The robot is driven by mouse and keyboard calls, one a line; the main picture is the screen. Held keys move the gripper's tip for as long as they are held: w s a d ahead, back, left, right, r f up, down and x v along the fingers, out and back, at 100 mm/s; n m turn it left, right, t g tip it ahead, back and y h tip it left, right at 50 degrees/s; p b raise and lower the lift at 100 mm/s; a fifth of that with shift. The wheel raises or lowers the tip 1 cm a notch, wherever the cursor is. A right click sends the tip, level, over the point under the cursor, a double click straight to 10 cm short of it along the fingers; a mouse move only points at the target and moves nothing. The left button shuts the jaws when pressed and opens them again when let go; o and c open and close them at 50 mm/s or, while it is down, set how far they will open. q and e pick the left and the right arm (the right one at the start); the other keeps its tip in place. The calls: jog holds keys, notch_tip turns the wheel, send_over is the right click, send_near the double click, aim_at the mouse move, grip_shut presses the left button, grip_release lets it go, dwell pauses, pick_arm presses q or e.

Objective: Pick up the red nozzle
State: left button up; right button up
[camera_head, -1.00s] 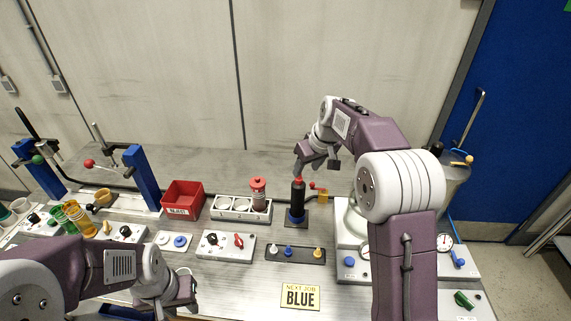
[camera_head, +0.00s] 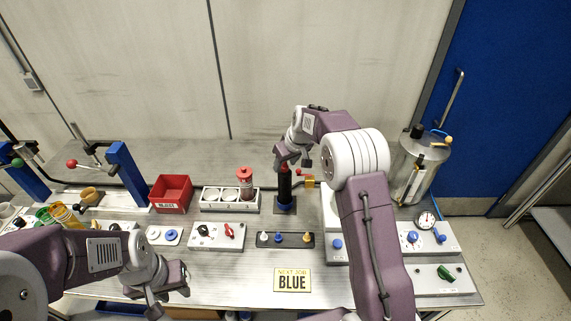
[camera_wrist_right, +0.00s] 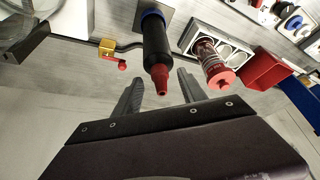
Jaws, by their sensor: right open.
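The red nozzle (camera_wrist_right: 161,82) is the tip on top of an upright black cylinder (camera_wrist_right: 152,40) with a blue base ring. In the head view the black cylinder (camera_head: 285,188) stands on a dark square plate, its nozzle (camera_head: 284,168) partly hidden by my right gripper (camera_head: 292,160). My right gripper (camera_wrist_right: 160,90) is open, and in the wrist view its two fingers lie on either side of the nozzle, with gaps visible. I cannot tell how deep the nozzle is between them. My left gripper (camera_head: 168,287) is open and empty above the table's front left.
A red-capped clear cylinder (camera_head: 246,183) stands in a white holder (camera_head: 217,209) left of the black cylinder. A red bin (camera_head: 171,190) is further left. A brass valve with a red handle (camera_head: 308,182) is close on the right. A "NEXT JOB BLUE" sign (camera_head: 292,280) lies in front.

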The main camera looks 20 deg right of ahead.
jog(key=shift+w+a+f, duration=0.15)
jog(key=shift+w, duration=0.05)
jog(key=c, duration=0.4)
grip_shut()
jog(key=shift+s, duration=0.1)
